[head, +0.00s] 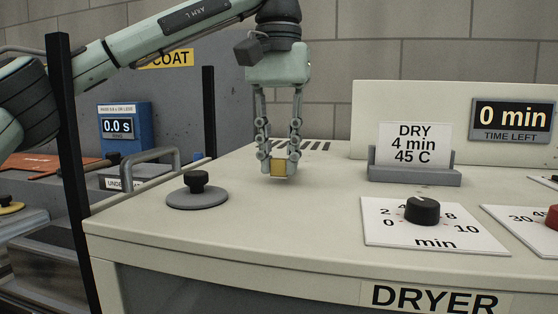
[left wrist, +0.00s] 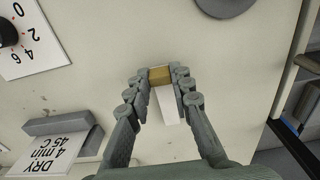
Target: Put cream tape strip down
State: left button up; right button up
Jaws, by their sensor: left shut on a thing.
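The cream tape strip (left wrist: 167,106) shows in the left wrist view as a narrow pale piece with a mustard-tan end (left wrist: 160,75). In the head view only the mustard end (head: 278,168) shows clearly, low between the fingertips. My left gripper (head: 279,162) points straight down over the dryer top (head: 240,220) and is shut on the strip near its mustard end. The fingertips are close to the dryer top; I cannot tell whether the strip touches it. The fingers also show in the left wrist view (left wrist: 161,80). My right gripper is not in view.
A round grey lid with a black knob (head: 197,192) sits at the left of the dryer top. A card holder (head: 415,174) reading DRY 4 min 45 C and a minute dial (head: 422,210) stand to the right. Vent slots (head: 305,145) lie behind; the surface around the gripper is clear.

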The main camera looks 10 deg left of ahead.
pick_arm(q)
jog(key=shift+f, duration=0.6)
jog(key=o, duration=0.8)
jog(key=shift+o, duration=0.2)
notch_tip(320, 180, up, 12)
jog(key=shift+s, duration=0.15)
